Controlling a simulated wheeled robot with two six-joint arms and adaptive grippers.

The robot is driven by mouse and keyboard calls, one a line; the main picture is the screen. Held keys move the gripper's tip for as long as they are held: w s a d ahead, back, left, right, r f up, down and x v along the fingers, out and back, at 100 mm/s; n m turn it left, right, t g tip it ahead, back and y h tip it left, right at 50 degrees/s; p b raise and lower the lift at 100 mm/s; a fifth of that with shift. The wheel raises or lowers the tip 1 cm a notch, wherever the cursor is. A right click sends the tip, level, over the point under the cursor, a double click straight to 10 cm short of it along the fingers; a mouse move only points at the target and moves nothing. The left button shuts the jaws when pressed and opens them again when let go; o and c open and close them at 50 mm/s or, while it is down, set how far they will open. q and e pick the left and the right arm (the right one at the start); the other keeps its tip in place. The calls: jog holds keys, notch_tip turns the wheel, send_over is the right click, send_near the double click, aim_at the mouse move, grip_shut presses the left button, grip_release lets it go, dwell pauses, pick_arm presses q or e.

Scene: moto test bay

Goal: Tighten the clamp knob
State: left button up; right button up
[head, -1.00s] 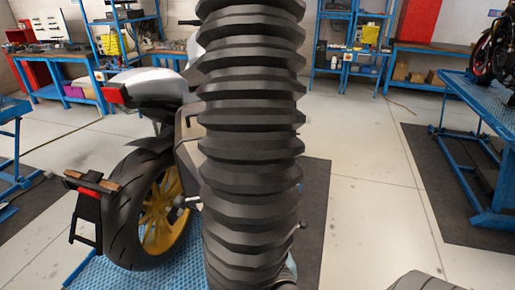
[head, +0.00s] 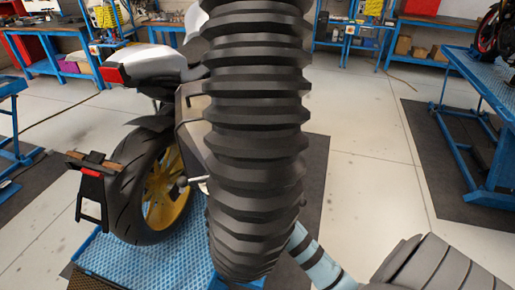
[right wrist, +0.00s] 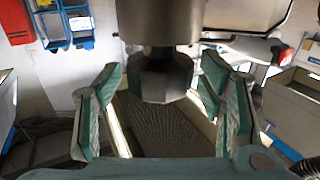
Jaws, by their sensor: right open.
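In the right wrist view, a dark faceted knob (right wrist: 160,78) hangs below a grey metal cylinder (right wrist: 160,20). It looks like the clamp knob. My right gripper (right wrist: 162,88) is open, with teal-padded fingers left and right of the knob and a visible gap on each side. I cannot tell how deep the knob lies between the pads. In the head view, a thick black ribbed hose (head: 255,120) fills the middle and hides the knob and my right gripper. My left gripper is in neither view.
A motorcycle with a yellow rear wheel (head: 165,190) stands on a blue platform (head: 130,255) behind the hose. A blue lift table (head: 480,80) stands at right. Blue workbenches (head: 55,75) line the back. The pale floor (head: 375,165) between is clear.

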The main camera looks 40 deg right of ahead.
jog(key=shift+s, duration=0.1)
jog(key=shift+c, duration=0.6)
jog(key=c, duration=1.1)
jog(key=shift+f+m+g+h+b, duration=0.15)
jog(key=shift+m+g+h+b, duration=0.25)
jog(key=shift+m+h+b, duration=0.45)
jog(key=m+g+h+b, duration=0.2)
jog(key=m+g+b, duration=0.1)
jog(key=g+b, duration=0.2)
jog(key=m+g+h+b, duration=0.3)
jog(key=m+g+b, duration=0.1)
jog(key=b, duration=0.3)
jog(key=m+g+h+b, duration=0.3)
jog(key=g+b, duration=0.3)
jog(key=shift+f+m+b, duration=0.1)
jog(key=shift+m+b, duration=0.25)
jog(key=m+g, duration=0.1)
jog(key=m+g+b, duration=0.1)
jog(key=g, duration=0.1)
jog(key=shift+r+y, duration=0.2)
jog(key=shift+y, duration=0.05)
jog(key=shift+m+g+b, duration=0.5)
jog(key=shift+m+g, duration=0.3)
jog(key=shift+g, duration=0.5)
jog(key=shift+g+y, duration=0.3)
jog(key=o, duration=1.2)
